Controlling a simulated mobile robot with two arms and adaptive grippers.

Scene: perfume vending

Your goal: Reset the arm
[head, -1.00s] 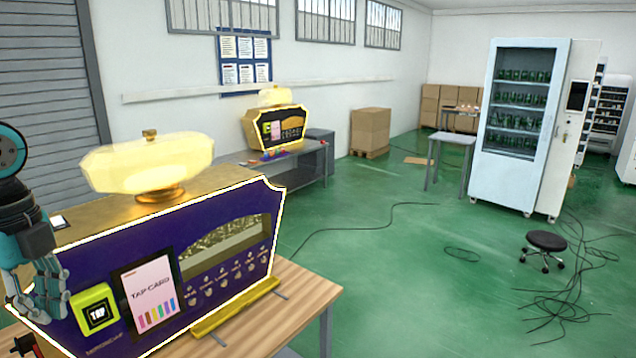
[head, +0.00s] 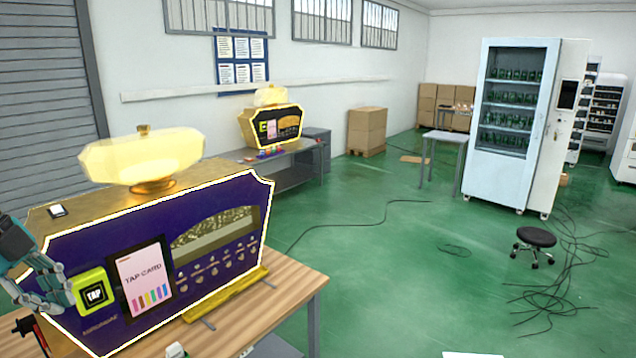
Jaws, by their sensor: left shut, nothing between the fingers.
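My left gripper (head: 45,290) is at the left edge, shut and empty, in front of the left end of the purple and gold perfume machine (head: 215,293). It is just left of the yellow-green TAP reader (head: 94,294); I cannot tell if they touch. The machine stands on a wooden table (head: 290,303) and has a pink TAP-CARD panel (head: 142,278) and a pale yellow bottle-shaped top (head: 143,160). My right gripper is not in view.
A small white device (head: 57,211) lies on top of the machine. A second perfume machine (head: 272,125) stands on a table further back. A vending cabinet (head: 512,120), a black stool (head: 536,238) and loose cables (head: 560,290) are at the right.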

